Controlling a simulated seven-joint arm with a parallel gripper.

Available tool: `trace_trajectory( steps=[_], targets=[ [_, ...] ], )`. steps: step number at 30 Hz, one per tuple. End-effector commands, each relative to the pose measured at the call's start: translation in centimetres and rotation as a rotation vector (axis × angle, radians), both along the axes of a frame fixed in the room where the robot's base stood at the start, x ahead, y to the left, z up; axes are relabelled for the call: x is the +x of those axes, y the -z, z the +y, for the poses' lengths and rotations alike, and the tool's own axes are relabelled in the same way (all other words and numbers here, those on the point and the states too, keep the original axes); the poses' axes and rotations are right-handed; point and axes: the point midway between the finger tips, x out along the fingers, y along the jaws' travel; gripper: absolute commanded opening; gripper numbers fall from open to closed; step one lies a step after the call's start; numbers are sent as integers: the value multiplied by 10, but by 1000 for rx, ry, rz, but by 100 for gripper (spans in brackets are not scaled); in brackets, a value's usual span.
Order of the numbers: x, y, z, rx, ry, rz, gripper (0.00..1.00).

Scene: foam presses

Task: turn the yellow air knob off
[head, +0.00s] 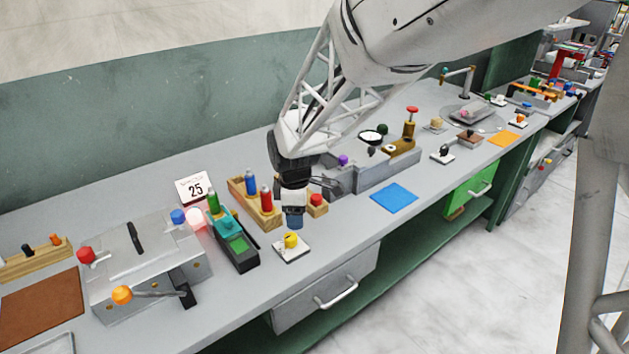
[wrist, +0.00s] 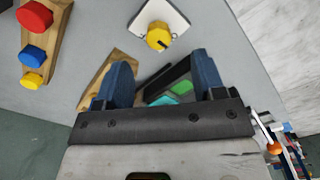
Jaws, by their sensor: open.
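The yellow air knob (head: 291,240) sits on a square white plate (head: 290,254) near the front edge of the bench. In the wrist view the yellow knob (wrist: 158,37) has a small dark mark on its top face, and its white plate (wrist: 176,17) lies around it at the top of the picture. My gripper (head: 294,221) is open and empty, above the bench just behind the knob in the head view. In the wrist view my gripper (wrist: 163,68) shows two blue fingers spread apart, with the knob beyond their tips and not between them.
A wooden rack (head: 243,195) with red and blue-topped items and a black and teal device (head: 237,246) stand close to the left. A grey machine (head: 145,262) with an orange-knobbed lever is farther left. A blue mat (head: 394,197) lies on the right.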

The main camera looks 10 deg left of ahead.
Motion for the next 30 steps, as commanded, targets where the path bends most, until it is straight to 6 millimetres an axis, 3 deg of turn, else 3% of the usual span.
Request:
trace_trajectory(
  steps=[7,20,30],
  targets=[
    [4,12,19,-5,-71,7,63],
    [4,14,18,-5,-72,8,63],
    [3,41,18,-6,-71,10,63]
  ],
)
